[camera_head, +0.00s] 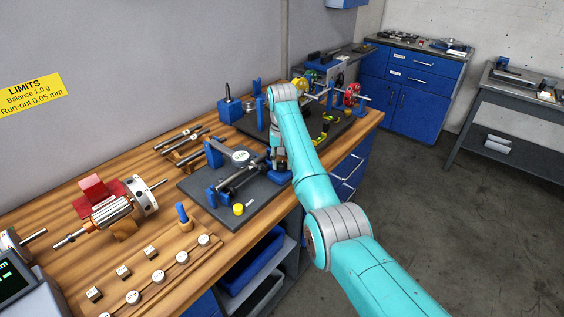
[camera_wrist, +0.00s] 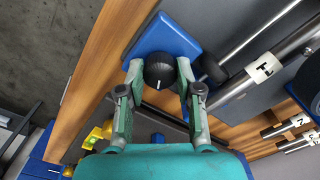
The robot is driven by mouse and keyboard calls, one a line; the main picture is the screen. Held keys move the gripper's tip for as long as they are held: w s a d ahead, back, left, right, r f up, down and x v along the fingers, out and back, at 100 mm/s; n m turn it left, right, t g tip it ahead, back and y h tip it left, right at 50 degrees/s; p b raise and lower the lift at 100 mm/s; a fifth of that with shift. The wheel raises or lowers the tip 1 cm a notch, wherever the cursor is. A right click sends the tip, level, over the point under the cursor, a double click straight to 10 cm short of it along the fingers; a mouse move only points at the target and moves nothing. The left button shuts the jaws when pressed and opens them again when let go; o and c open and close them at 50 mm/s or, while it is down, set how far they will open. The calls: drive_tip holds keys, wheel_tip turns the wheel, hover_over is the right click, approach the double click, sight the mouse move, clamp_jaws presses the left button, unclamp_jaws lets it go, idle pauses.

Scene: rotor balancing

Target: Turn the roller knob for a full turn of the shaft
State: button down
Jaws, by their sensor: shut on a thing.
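The roller knob (camera_wrist: 159,72) is black and round with a short white line on its top, on a blue block (camera_wrist: 172,38) in the wrist view. My gripper (camera_wrist: 160,66) has one finger on each side of the knob and is shut on it. In the head view my gripper (camera_head: 279,158) reaches down at the right end of the dark plate (camera_head: 212,196), and the knob is hidden there. A steel shaft (camera_wrist: 266,70) with a white tag lies beside the knob in the wrist view. It also shows in the head view (camera_head: 240,179).
A round white dial (camera_head: 240,156) stands just behind the shaft. A yellow piece (camera_head: 238,209) is on the plate's front part. Spare shafts (camera_head: 184,144) lie on a rack behind. A rotor (camera_head: 115,210) rests at the left on the wooden bench (camera_head: 205,242).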

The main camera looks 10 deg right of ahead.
sight(282, 164)
drive_tip(key=shift+m, duration=0.3)
drive_tip(key=c, duration=0.8)
unclamp_jaws()
drive_tip(key=shift+o, duration=0.2)
drive_tip(key=shift+r, duration=0.1)
drive_tip(key=shift+r, duration=3.65)
